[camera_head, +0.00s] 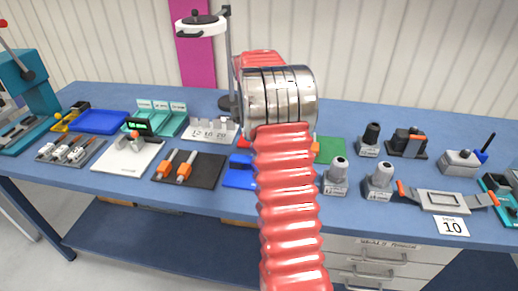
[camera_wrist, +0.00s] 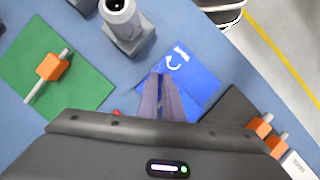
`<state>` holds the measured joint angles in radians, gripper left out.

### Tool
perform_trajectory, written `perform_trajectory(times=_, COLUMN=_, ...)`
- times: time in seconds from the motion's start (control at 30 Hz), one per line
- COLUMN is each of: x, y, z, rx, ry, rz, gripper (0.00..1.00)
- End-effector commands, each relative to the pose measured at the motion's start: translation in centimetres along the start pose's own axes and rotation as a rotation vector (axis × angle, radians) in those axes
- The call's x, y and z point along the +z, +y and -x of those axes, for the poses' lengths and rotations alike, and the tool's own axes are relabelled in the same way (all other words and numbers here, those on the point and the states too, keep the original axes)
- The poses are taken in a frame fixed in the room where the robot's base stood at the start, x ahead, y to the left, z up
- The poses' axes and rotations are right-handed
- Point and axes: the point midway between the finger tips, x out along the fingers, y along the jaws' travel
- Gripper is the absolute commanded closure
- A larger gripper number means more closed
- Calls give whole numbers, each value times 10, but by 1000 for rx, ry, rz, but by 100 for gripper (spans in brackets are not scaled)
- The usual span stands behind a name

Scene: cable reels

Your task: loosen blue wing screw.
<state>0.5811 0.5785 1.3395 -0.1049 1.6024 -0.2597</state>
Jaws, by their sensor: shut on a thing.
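In the wrist view a blue plate (camera_wrist: 203,72) with a white curved-arrow mark lies on the blue bench. My gripper (camera_wrist: 161,77) comes down over this plate, its two dark fingers close together with their tips beside the arrow. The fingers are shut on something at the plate. The wing screw itself is hidden by the fingers, so I cannot see its wings or its turn. In the head view the blue plate (camera_head: 238,173) shows only in part, and my red arm covers the rest and the gripper.
A green plate (camera_wrist: 88,92) with an orange-blocked rod lies left of the blue plate in the wrist view. A grey block with a round socket (camera_wrist: 128,30) stands close above it. A dark plate with orange-handled pieces (camera_head: 189,168) lies left in the head view.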

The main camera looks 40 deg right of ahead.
Motion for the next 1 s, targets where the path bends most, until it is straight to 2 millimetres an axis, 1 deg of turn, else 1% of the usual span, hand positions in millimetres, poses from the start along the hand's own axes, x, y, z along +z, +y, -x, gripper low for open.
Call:
perform_trajectory(times=0.7, x=4, y=-5, z=-1, rx=258, ry=-5, rz=625, gripper=100)
perform_trajectory(times=1.0, x=5, y=-5, z=-2, rx=337, ry=-6, rz=819, gripper=100)
